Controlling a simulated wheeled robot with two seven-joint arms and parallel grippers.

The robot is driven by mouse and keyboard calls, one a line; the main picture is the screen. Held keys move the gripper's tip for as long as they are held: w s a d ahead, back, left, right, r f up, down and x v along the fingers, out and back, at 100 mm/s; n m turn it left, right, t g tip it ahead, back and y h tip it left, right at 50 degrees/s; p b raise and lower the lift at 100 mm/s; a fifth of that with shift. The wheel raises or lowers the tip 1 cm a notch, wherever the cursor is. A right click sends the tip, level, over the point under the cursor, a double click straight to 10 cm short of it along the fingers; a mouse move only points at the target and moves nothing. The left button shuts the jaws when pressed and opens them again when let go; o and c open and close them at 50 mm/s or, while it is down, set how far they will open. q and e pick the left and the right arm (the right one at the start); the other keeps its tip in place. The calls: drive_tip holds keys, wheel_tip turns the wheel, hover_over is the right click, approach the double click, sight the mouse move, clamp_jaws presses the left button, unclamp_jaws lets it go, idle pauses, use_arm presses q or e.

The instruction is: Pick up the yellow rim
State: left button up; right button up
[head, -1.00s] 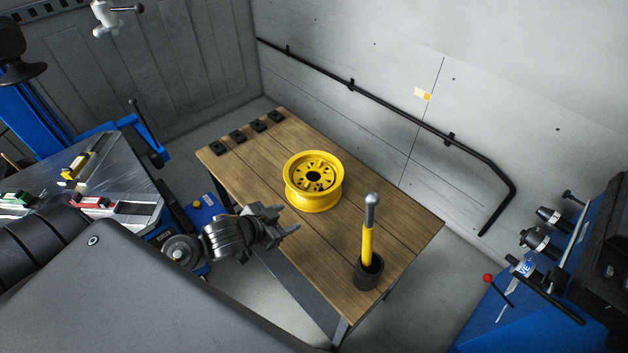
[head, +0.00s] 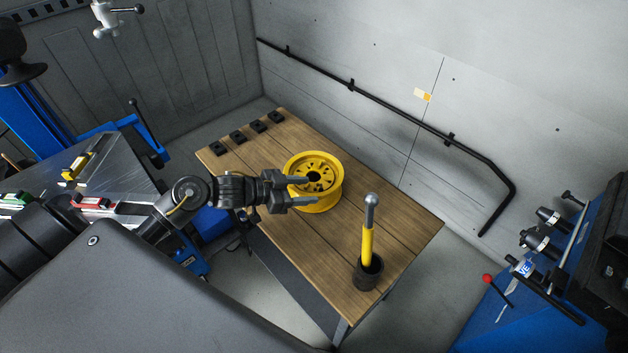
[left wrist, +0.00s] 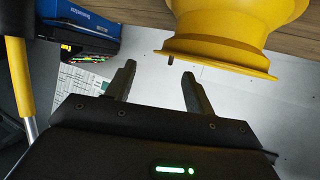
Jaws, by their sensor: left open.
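The yellow rim (head: 318,170) lies flat on the wooden table (head: 285,236), its holed face up. It also shows in the left wrist view (left wrist: 225,35), at the top, past the fingertips. My left gripper (head: 311,190) is open and empty. In the head view its fingers overlap the rim's near left side. In the left wrist view a gap shows between the fingers (left wrist: 158,80), with the rim beyond and to the right, not between them. I cannot tell whether a finger touches the rim. My right gripper is not in view.
A yellow-handled tool stands in a black cup (head: 368,272) on the table's near right part. Several small black blocks (head: 238,136) line the far left edge. A black rail (head: 350,84) runs along the wall. Bare wood lies right of the rim.

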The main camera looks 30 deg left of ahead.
use_arm(q)
drive_tip(key=shift+p+x, duration=0.35)
drive_tip(key=shift+x, duration=2.85)
drive_tip(key=shift+w+a, duration=0.1)
drive_tip(key=shift+a, duration=0.1)
clamp_jaws()
